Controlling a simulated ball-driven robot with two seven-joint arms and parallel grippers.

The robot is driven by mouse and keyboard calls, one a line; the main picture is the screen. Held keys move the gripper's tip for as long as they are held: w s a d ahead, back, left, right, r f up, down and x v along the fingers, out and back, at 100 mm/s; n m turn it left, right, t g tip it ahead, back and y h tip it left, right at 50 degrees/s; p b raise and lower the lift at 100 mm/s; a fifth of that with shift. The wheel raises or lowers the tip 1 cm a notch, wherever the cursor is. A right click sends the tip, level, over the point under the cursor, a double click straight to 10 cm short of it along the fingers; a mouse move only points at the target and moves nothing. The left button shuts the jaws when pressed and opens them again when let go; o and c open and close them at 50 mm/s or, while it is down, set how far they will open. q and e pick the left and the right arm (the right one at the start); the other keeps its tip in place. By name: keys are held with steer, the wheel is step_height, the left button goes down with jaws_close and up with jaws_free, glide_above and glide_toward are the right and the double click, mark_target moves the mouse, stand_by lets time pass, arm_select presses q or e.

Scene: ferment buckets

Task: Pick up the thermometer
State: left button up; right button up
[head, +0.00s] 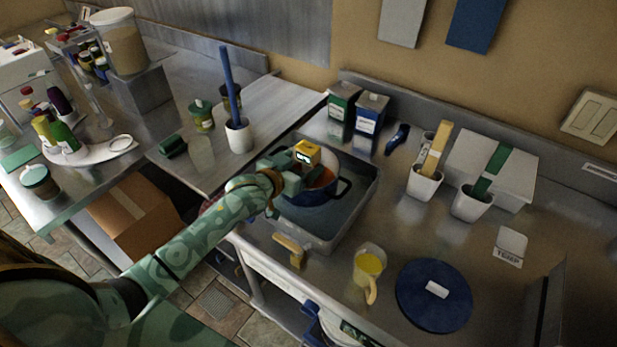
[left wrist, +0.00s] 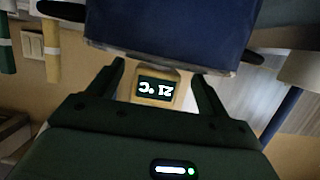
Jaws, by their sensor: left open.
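The thermometer (head: 307,153) has a yellow head with a dark display and stands up at the blue pot (head: 318,194). In the left wrist view the thermometer (left wrist: 157,88) reads 21 °C, upside down. My left gripper (head: 290,172) is at the pot's near left side, close to the thermometer. In the left wrist view the fingers of my left gripper (left wrist: 160,76) are apart, one on each side of the yellow head. I cannot tell whether they touch it. The thermometer's lower part is hidden. My right gripper is not in view.
A yellow measuring jug (head: 369,264), a blue lid (head: 433,297) and a TEMP card (head: 511,246) lie to the right. Two cartons (head: 369,114) stand behind. A white cup (head: 239,136) stands left.

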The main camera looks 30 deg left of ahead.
arm_select(q)
steer(key=b+x, duration=0.1)
steer(key=x, duration=0.4)
steer(key=shift+w+d, duration=0.1)
steer(key=shift+w, duration=0.15)
steer(key=shift+s+r, duration=0.1)
steer(key=shift+c, duration=0.9)
steer(key=c, duration=1.4)
